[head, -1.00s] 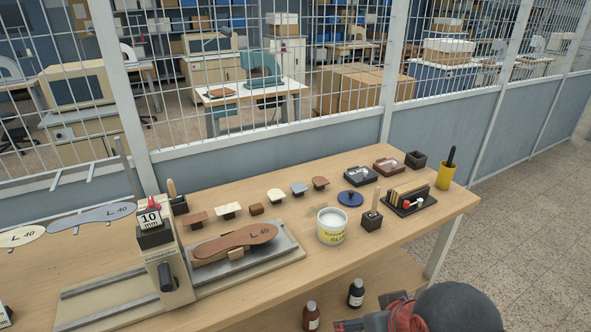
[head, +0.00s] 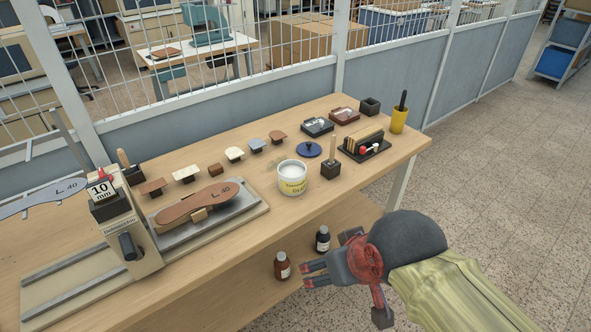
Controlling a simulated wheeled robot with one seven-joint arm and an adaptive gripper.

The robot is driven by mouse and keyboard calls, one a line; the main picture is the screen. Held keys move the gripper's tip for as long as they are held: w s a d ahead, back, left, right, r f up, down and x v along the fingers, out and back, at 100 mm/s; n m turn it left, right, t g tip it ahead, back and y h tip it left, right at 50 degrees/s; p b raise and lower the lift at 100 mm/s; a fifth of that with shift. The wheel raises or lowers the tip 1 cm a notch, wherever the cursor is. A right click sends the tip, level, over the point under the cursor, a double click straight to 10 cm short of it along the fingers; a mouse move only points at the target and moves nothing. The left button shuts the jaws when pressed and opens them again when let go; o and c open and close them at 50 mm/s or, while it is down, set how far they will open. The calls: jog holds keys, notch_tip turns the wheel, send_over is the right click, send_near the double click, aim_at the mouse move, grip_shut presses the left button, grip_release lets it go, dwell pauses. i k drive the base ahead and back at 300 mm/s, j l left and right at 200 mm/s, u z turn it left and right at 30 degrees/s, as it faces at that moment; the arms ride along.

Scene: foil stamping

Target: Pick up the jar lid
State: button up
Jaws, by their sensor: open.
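The jar lid (head: 308,150) is a blue disc with a dark knob, lying on the wooden table behind the open jar. The white jar (head: 292,178) with a yellow label stands open, with pale contents showing. My gripper (head: 306,275) is at the lower middle of the head view, in front of the table's front edge and well apart from the lid. Its fingers point left and are spread, with nothing between them.
A black block with an upright wooden handle (head: 331,169) stands right of the jar. A dark rack (head: 364,148), small boxes (head: 317,126) and a yellow cup (head: 399,119) lie beyond. Bottles (head: 282,266) stand on the lower shelf near my fingers. A stamping press (head: 118,230) is at left.

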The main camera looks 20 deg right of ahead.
aim_at(308, 149)
jog(key=i+l+u, duration=0.25)
jog(key=i+l, duration=0.35)
jog(key=i+l+u, duration=0.3)
jog(key=i+l, duration=0.25)
jog(key=l, duration=0.1)
